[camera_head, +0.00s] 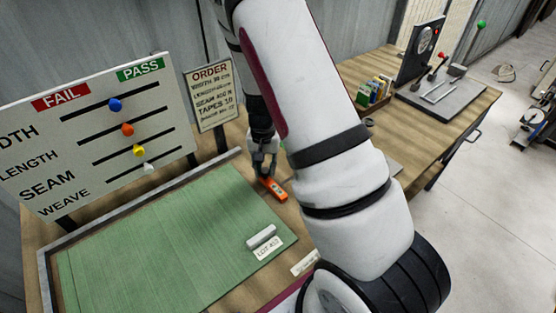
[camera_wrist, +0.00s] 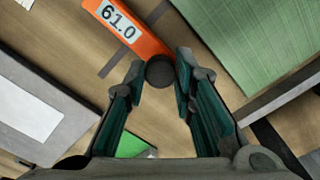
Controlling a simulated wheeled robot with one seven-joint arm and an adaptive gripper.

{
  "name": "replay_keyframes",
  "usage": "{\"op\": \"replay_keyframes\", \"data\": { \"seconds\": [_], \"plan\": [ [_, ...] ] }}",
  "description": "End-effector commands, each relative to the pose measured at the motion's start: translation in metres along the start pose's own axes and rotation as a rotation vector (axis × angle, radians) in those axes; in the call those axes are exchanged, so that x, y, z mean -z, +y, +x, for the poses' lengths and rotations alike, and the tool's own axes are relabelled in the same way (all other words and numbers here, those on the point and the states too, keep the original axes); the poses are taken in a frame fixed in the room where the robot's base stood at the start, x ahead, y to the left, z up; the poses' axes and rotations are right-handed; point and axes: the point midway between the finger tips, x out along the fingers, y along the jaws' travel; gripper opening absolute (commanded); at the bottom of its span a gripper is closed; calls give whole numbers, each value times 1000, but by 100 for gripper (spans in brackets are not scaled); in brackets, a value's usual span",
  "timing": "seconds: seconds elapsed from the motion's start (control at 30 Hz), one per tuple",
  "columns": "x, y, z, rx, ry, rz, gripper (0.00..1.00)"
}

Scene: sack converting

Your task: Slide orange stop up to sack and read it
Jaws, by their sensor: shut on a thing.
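The orange stop (camera_head: 272,189) lies on the wooden bench just off the right edge of the flat green sack (camera_head: 160,240). In the wrist view the stop (camera_wrist: 150,43) has a white label reading 61.0 and a dark round knob (camera_wrist: 160,71) at its near end. A strip of bare wood shows between the stop and the green sack (camera_wrist: 262,40). My gripper (camera_head: 264,172) points down over the stop. In the wrist view my gripper's fingertips (camera_wrist: 161,75) are closed around the knob.
A FAIL/PASS board (camera_head: 105,130) with coloured sliding knobs stands behind the sack. An order sign (camera_head: 211,95) is beside it. A pale bar (camera_head: 262,237) and a lot tag (camera_head: 268,249) lie on the sack's right part. Coloured boxes (camera_head: 374,91) stand farther along the bench.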

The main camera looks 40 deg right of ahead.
Motion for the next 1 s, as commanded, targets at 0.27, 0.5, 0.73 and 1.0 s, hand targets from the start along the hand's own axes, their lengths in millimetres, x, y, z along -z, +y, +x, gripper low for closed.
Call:
{"op": "replay_keyframes", "data": {
  "seconds": [0.27, 0.5, 0.73, 1.0],
  "plan": [
    [-50, -49, -1, 0, -1, -7, 10],
    [-65, -66, 0, 3, -2, -3, 0],
    [-64, -64, 0, 1, -1, -1, 45],
    [-63, -64, 0, 0, 0, 0, 45]
  ]
}}
